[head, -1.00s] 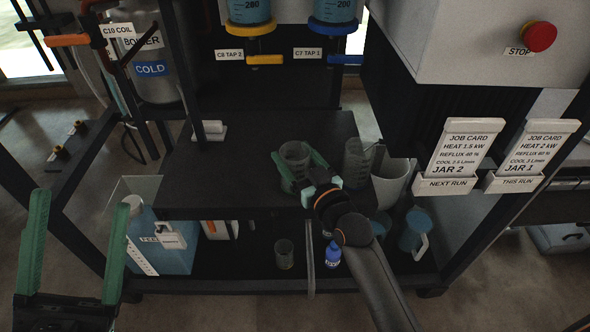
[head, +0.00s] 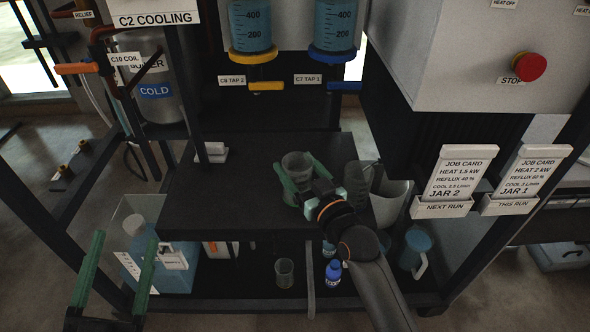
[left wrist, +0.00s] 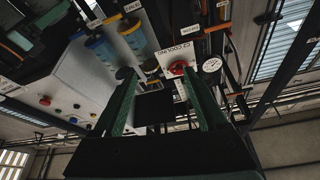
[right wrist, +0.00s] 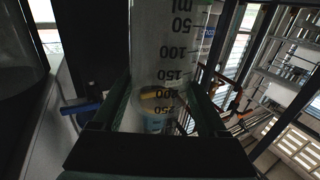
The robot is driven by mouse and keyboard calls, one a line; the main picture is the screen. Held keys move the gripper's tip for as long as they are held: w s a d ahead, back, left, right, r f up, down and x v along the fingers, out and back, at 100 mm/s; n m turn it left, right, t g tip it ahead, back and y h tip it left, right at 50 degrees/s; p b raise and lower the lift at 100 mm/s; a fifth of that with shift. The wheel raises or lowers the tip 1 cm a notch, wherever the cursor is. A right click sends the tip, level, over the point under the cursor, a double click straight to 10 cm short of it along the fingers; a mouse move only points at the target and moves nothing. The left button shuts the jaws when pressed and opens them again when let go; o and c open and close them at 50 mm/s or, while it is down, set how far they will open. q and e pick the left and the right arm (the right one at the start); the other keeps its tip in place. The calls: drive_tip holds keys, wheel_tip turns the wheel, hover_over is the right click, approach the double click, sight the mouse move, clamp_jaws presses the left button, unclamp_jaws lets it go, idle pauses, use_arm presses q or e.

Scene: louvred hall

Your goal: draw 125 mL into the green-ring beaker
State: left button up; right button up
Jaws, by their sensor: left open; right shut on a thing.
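My right gripper (head: 303,178) is shut around a clear, empty-looking beaker (head: 297,163) over the dark upper shelf. The beaker fills the right wrist view (right wrist: 168,45), where its printed mL scale shows. I cannot make out a green ring apart from my green fingers. Above and behind hang two graduated vessels of blue liquid, one with a yellow collar (head: 251,28) over yellow tap 2 (head: 265,86), one with a blue collar (head: 333,28) over blue tap 1 (head: 345,87). The beaker is below and apart from both taps. My left gripper (head: 125,240) is open and empty at lower left.
A blue feed container (head: 145,262) is at left. A pale bin (head: 392,205) and blue jug (head: 416,250) are right of my right arm. The upper shelf's left half is mostly clear.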

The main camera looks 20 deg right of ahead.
use_arm(q)
drive_tip(key=s+f+n+g+y+p, duration=0.2)
drive_tip(key=f+g, duration=0.3)
drive_tip(key=f, duration=0.7)
drive_tip(key=s+f+n+g+y+p, duration=0.25)
drive_tip(key=f+g, duration=0.25)
drive_tip(key=f, duration=0.7)
use_arm(e)
drive_tip(key=s+d+r, duration=0.8)
drive_tip(key=s+r, duration=0.1)
drive_tip(key=s, duration=0.1)
drive_tip(key=w+a+r+m+h, duration=0.2)
drive_tip(key=w+a+r+h, duration=0.15)
drive_tip(key=r, duration=0.45)
use_arm(q)
drive_tip(key=s+a+r+g+y+p, duration=0.1)
drive_tip(key=s+a+r+p, duration=0.1)
drive_tip(key=r+p, duration=1)
drive_tip(key=s+p, duration=0.1)
drive_tip(key=p, duration=0.5)
drive_tip(key=shift+a+g, duration=0.3)
drive_tip(key=shift+a, duration=0.05)
drive_tip(key=shift+s+a+r+n+p, duration=0.1)
drive_tip(key=shift+s+n+p, duration=0.25)
drive_tip(key=shift+p, duration=0.35)
use_arm(e)
drive_tip(key=s+r, duration=0.5)
drive_tip(key=r, duration=0.3)
drive_tip(key=shift+s+a+r, duration=0.3)
drive_tip(key=shift+s+a, duration=0.05)
